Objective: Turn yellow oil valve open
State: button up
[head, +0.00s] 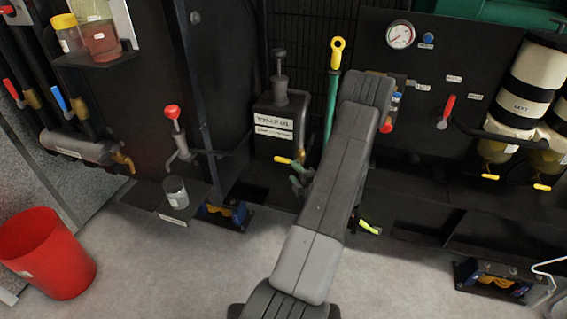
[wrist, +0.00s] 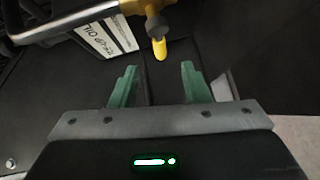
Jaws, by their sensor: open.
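The yellow oil valve handle (head: 284,160) sticks out low on the front of the dark oil box (head: 262,146), left of my arm in the head view. In the wrist view the yellow handle (wrist: 159,49) points toward me, below a grey stem and a brass valve body (wrist: 150,8). My gripper (wrist: 157,70) is open and empty, with green fingers on either side of the space in front of the handle tip. The handle looks just beyond the fingertips, with no contact visible. In the head view my gripper (head: 301,178) is partly hidden by my arm.
A green dipstick tube with a yellow ring (head: 338,52) stands right of the box. A red-knobbed hand pump (head: 173,118) and a small jar (head: 175,190) are to the left. A red bucket (head: 46,252) stands on the floor. A metal pipe (wrist: 70,30) crosses the wrist view's upper left.

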aim_at(285, 162)
jog(key=x, duration=0.8)
jog(key=shift+w+a, duration=0.1)
jog(key=shift+w, duration=0.05)
grip_shut()
